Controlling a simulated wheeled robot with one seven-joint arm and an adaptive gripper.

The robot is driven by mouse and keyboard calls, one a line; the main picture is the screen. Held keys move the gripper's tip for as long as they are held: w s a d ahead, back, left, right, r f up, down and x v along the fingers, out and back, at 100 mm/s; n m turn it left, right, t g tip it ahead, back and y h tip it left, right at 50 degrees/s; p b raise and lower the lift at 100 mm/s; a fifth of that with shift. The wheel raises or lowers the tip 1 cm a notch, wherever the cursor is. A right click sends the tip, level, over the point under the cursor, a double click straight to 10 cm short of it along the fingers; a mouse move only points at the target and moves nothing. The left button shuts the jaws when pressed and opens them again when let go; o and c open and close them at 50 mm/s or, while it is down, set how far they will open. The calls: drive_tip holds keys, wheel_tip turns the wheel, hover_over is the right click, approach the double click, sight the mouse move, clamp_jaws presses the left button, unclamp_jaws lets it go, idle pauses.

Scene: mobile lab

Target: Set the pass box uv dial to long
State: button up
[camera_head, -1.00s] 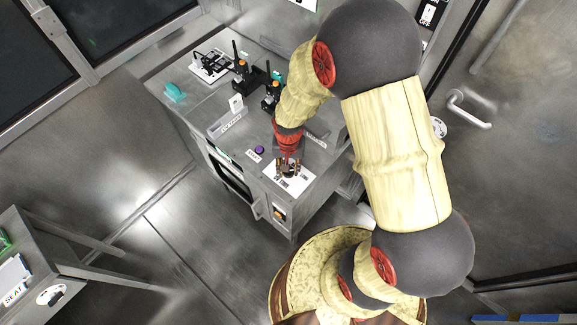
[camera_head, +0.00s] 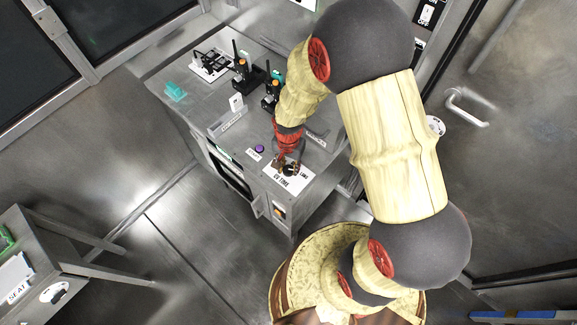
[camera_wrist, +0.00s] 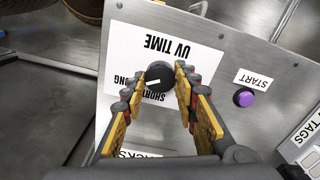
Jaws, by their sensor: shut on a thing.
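The UV time dial (camera_wrist: 158,76) is a round black knob with a white pointer mark, on a white card (camera_wrist: 188,43) headed UV TIME, upside down in the wrist view. The mark lies toward the knob's left side, near the partly hidden "NG" lettering; SHORT is printed just below the knob. My gripper (camera_wrist: 159,79) has its yellow-and-black fingers on both sides of the knob, shut on it. In the head view my gripper (camera_head: 289,165) is low over the card (camera_head: 283,181) on the pass box (camera_head: 245,190); the pointer is too small to read there.
A purple START button (camera_wrist: 243,97) sits right of the card in the wrist view. Labelled trays (camera_head: 228,120), a teal item (camera_head: 175,91) and dark devices with orange tops stand farther back on the box. A door handle (camera_head: 468,107) is at right.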

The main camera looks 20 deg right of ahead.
sight(288, 168)
drive_tip(key=o, duration=1.1)
drive_tip(key=shift+o, duration=0.3)
wheel_tip(288, 168, up, 12)
idle(0.3)
